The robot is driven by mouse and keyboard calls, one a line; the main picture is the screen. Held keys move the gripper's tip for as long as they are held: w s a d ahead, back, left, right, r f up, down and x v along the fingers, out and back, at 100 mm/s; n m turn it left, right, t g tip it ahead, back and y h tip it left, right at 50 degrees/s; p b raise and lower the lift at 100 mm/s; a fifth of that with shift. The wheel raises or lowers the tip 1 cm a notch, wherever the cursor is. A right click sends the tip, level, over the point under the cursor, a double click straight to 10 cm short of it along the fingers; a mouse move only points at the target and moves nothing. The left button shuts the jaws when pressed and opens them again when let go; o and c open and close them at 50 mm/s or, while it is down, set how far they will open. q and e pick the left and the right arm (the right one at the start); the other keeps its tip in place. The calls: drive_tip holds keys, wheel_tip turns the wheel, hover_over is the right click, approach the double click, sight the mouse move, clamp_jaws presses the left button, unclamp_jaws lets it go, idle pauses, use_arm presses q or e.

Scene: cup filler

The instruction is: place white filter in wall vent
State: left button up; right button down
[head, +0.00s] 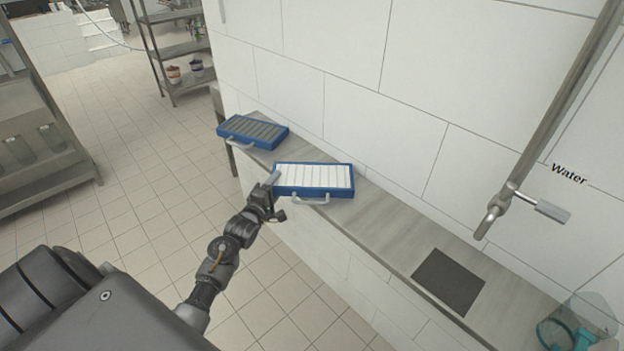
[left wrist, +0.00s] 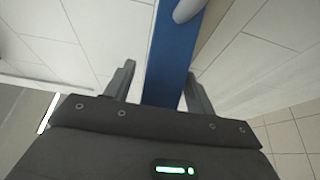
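The white filter (head: 313,177), a white slatted panel in a blue frame with a grey handle (head: 310,201), lies on the steel ledge in the middle of the head view. My left gripper (head: 275,196) is at the filter's left end, with its fingers open. In the left wrist view the blue frame (left wrist: 172,55) passes between the fingers (left wrist: 160,88). A gap shows beside the left finger, and the right finger is close to the frame; I cannot tell if it touches. My right gripper is not in view. I see no wall vent.
A dark grey filter (head: 252,131) in a blue frame lies farther back on the ledge (head: 385,225). A dark square plate (head: 448,280), a water tap (head: 495,215) and a teal-and-clear container (head: 580,322) are at the right. The tiled wall runs behind. Metal shelves stand left.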

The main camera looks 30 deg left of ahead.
use_arm(q)
clamp_jaws()
